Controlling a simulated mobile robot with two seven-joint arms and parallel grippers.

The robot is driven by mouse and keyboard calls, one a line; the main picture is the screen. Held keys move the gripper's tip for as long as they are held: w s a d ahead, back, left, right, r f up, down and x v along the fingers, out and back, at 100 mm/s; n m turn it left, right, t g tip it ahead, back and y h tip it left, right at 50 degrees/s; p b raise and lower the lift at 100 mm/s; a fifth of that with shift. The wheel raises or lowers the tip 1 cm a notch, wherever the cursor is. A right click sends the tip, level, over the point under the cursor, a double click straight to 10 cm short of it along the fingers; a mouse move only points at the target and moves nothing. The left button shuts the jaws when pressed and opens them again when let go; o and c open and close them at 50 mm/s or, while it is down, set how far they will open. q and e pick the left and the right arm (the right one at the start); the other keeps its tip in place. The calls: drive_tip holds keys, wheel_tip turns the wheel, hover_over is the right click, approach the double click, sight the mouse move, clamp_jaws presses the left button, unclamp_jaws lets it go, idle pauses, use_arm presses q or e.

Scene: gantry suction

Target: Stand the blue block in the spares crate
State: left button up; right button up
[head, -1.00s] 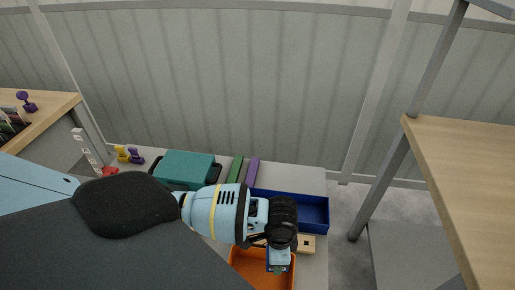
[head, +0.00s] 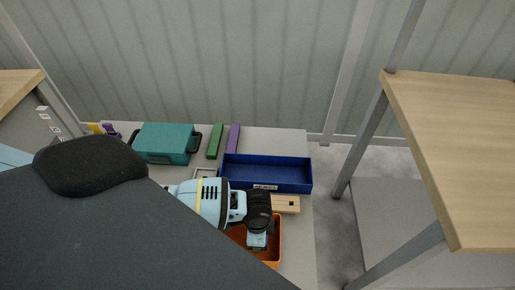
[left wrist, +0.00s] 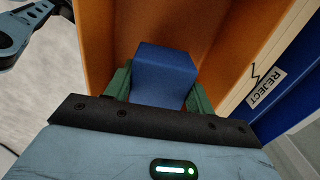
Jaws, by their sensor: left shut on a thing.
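My left gripper (head: 257,246) is over the orange crate, pointing down into it, in the head view. In the left wrist view the green fingers of my left gripper (left wrist: 158,92) are shut on the blue block (left wrist: 166,72), one on each side of it. The orange crate (head: 277,246) surrounds the block, and its walls (left wrist: 97,40) show in the wrist view. Whether the block touches the crate floor I cannot tell. In the head view the block is hidden by my gripper.
A blue crate (head: 268,179), with a REJECT label (left wrist: 266,87) in the wrist view, stands beyond the orange crate. A wooden piece (head: 286,204) lies between them. A teal case (head: 165,142), a green bar (head: 215,141) and a purple bar (head: 233,138) lie behind. A wooden table (head: 460,140) stands right.

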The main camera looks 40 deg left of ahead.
use_arm(q)
drive_tip(key=shift+f, duration=0.3)
wheel_tip(320, 180, down, 3)
drive_tip(key=shift+f+b, duration=0.1)
drive_tip(key=shift+b, duration=0.35)
use_arm(e)
drive_tip(key=shift+f, duration=0.35)
use_arm(q)
drive_tip(key=o, duration=1)
wheel_tip(320, 180, up, 11)
drive_tip(key=shift+r+p, duration=0.1)
drive_tip(key=shift+p, duration=1.15)
drive_tip(key=shift+r, duration=0.5)
use_arm(e)
drive_tip(key=shift+w+r, duration=0.3)
drive_tip(key=shift+r, duration=0.4)
drive_tip(key=shift+w+r, duration=0.25)
drive_tip(key=shift+r, duration=0.45)
